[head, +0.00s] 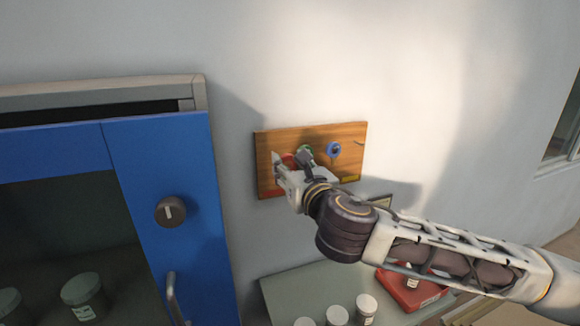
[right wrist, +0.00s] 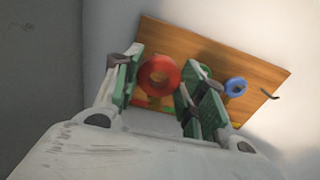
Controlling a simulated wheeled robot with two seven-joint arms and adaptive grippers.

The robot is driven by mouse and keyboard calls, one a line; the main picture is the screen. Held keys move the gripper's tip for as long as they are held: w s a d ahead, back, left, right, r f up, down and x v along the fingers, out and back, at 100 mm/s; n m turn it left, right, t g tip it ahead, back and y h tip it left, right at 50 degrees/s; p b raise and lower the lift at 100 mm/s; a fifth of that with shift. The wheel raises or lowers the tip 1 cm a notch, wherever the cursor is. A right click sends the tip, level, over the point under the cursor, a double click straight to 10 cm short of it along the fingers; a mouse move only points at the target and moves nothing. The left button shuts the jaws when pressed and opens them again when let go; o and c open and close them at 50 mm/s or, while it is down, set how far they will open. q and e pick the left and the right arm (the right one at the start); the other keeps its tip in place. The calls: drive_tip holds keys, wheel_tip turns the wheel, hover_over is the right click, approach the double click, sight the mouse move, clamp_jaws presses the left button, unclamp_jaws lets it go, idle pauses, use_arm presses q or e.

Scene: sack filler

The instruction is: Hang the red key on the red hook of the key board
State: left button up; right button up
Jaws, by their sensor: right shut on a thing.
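The wooden key board (head: 265,170) is fixed to the wall; it also shows in the right wrist view (right wrist: 210,60). My right gripper (head: 292,163) is in front of its left part. In the right wrist view my right gripper (right wrist: 158,85) has its green-padded fingers on either side of the red key's round head (right wrist: 158,74) and is shut on it. The red key (head: 289,160) is mostly hidden by the gripper in the head view. The red hook cannot be made out, and whether the key touches it cannot be told. My left gripper is not in view.
A blue ring-shaped key head (head: 333,149) hangs on the board, with a bare dark hook (head: 359,142) to its right. A blue cabinet (head: 175,255) stands left. Below, a grey surface (head: 285,290) holds white-lidded jars (head: 337,315) and a red box (head: 415,293).

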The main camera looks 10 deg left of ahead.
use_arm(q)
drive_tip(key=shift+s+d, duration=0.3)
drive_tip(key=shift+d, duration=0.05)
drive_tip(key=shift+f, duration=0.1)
use_arm(e)
drive_tip(key=shift+w+a, duration=0.15)
drive_tip(key=shift+w, duration=0.1)
drive_tip(key=shift+w+a+f, duration=0.1)
drive_tip(key=shift+w+a, duration=0.35)
drive_tip(key=shift+w, duration=0.15)
use_arm(q)
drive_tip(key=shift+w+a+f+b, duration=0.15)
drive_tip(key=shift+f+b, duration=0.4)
drive_tip(key=shift+b, duration=0.1)
use_arm(e)
drive_tip(key=shift+f+x, duration=0.25)
drive_tip(key=shift+x, duration=0.95)
drive_tip(key=shift+f+x, duration=0.3)
drive_tip(key=shift+x, duration=0.85)
drive_tip(key=shift+f+x, duration=0.25)
drive_tip(key=shift+x, duration=0.95)
drive_tip(key=o, duration=1)
